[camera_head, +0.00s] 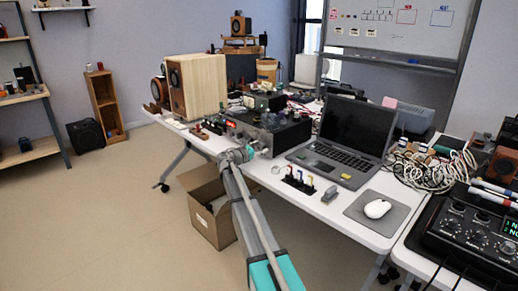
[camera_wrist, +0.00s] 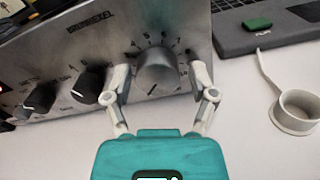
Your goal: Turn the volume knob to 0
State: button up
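The volume knob (camera_wrist: 157,72) is a large silver-grey knob on the brushed-metal front of an amplifier (camera_wrist: 75,55). Printed numbers arc over its top. A short dark mark shows low on its face; I cannot tell surely which number it points at. My gripper (camera_wrist: 161,78) is open, with one finger on each side of the knob and a small gap visible on both sides. In the head view my gripper (camera_head: 246,153) is at the front of the amplifier (camera_head: 285,135), and the knob is hard to make out there.
Two smaller black knobs (camera_wrist: 88,84) (camera_wrist: 39,99) sit left of the volume knob. An open laptop (camera_head: 345,140) stands right of the amplifier. A pale ring-shaped object (camera_wrist: 297,112) lies on the white table (camera_wrist: 245,135) to the right. A wooden speaker (camera_head: 200,85) stands on the left.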

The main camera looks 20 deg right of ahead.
jog(key=shift+a, duration=0.2)
dwell(0.3)
jog(key=v, duration=1.1)
jog(key=shift+a, duration=0.35)
jog(key=shift+s, duration=0.1)
jog(key=s+f+m+y, duration=0.1)
jog(key=s+f, duration=0.1)
jog(key=s, duration=0.1)
jog(key=s+f+m+g+y, duration=0.1)
jog(key=s+f+m, duration=0.1)
jog(key=s, duration=0.1)
jog(key=s+f+m+g+y, duration=0.1)
jog(key=s+f+m, duration=0.1)
jog(key=s, duration=0.1)
jog(key=shift+a+y, duration=0.1)
jog(key=shift+y, duration=0.2)
jog(key=s+a+f+m+g+y, duration=0.1)
jog(key=s+a+f+m+y, duration=0.35)
jog(key=s, duration=0.55)
jog(key=s+a+f+m+g+y, duration=0.2)
jog(key=s+a+f+m+y, duration=0.3)
jog(key=s, duration=0.4)
jog(key=s+a+f+m+g+y, duration=0.1)
jog(key=s+a+f+m+y, duration=0.35)
jog(key=s, duration=0.55)
notch_tip(320, 180, up, 31)
jog(key=a+p, duration=0.2)
jog(key=p, duration=2.7)
jog(key=shift+w+h, duration=0.3)
jog(key=shift+w, duration=0.1)
